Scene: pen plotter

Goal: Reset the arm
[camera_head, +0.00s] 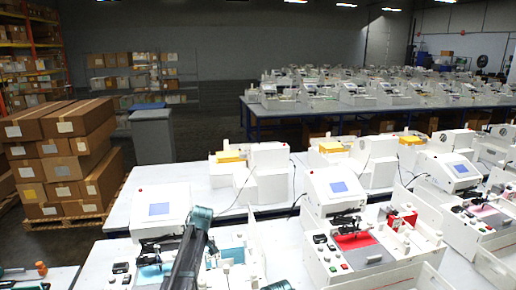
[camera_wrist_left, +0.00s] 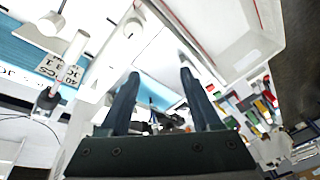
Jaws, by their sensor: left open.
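In the head view, a white pen plotter (camera_head: 160,208) with a blue screen stands on the near bench. Its small black pen arm (camera_head: 150,252) sits over a light-blue bed (camera_head: 228,256). My dark left arm passes in front of this plotter and hides part of it; I cannot make out its fingertips there. In the left wrist view, my left gripper (camera_wrist_left: 159,76) is open, with nothing between its two dark fingers. A black mechanism (camera_wrist_left: 165,122) shows beyond them; I cannot tell the pen arm's exact pose.
A second plotter (camera_head: 338,195) with a red bed (camera_head: 355,240) stands to the right. More white machines fill the benches behind. Stacked cardboard boxes (camera_head: 62,150) and a grey cabinet (camera_head: 152,135) stand at the left. Tools lie on a small table (camera_head: 50,280) at lower left.

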